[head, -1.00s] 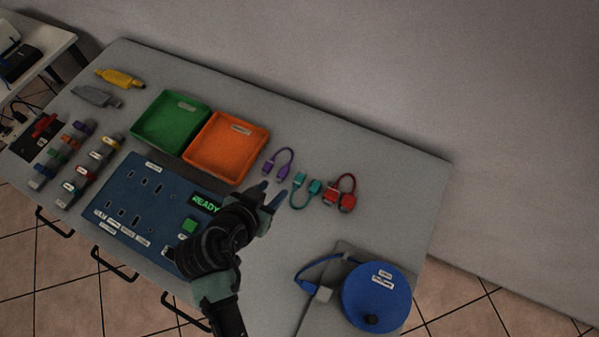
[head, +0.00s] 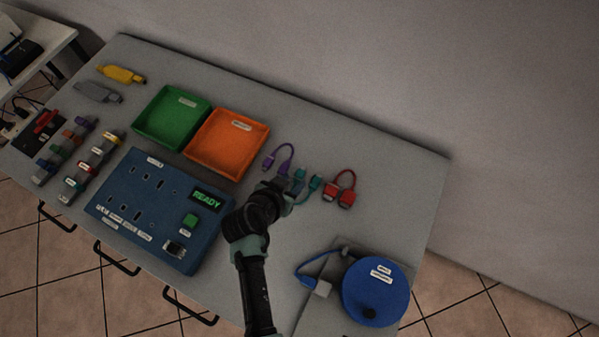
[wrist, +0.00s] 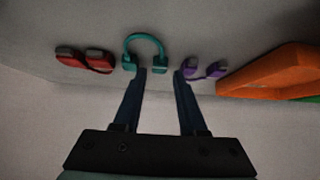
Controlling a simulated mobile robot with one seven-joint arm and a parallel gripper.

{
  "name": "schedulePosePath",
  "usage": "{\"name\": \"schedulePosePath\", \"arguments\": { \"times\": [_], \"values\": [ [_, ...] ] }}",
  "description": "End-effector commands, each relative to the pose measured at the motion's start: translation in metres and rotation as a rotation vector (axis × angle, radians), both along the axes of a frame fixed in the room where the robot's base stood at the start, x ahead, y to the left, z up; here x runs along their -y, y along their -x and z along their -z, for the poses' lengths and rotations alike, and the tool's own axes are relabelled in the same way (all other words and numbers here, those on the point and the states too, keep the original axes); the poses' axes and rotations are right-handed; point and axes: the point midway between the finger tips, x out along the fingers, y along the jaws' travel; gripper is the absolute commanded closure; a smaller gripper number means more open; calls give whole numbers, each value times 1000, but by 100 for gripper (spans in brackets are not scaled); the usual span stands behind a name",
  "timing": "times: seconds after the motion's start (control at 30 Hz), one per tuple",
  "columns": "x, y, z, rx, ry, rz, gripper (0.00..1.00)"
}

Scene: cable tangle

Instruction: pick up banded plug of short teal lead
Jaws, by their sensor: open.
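The short teal lead (head: 314,184) lies on the table, its cord curved and its two plugs close together. In the wrist view the teal lead (wrist: 145,38) arches beyond my fingertips. One teal plug (wrist: 160,63) appears in the gap between the fingertips, on the side towards the purple lead; the other plug (wrist: 130,64) is outside the left finger. I cannot make out which plug has the band. My gripper (wrist: 161,73) is open and empty. In the head view my gripper (head: 294,187) is at the teal lead and partly covers it.
A purple lead (head: 284,152) and a red lead (head: 345,183) lie close on either side. An orange tray (head: 225,150) and a green tray (head: 170,120) stand to the left. A blue socket panel (head: 150,210) reads READY. A blue reel (head: 376,295) sits front right.

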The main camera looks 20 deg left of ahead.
Motion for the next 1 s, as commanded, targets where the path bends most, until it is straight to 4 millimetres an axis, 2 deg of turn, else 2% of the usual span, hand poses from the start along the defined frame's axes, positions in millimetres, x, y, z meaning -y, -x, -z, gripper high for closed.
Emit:
{"name": "schedulePosePath", "arguments": {
  "times": [0.23, 0.53, 0.77, 1.0],
  "values": [
    [4, -17, 17, 0, 1, 1, 59],
    [4, -19, 19, 1, 0, 0, 59],
    [4, -19, 19, 0, 0, 0, 100],
    [4, -19, 19, 0, 0, 0, 100]
  ]
}}
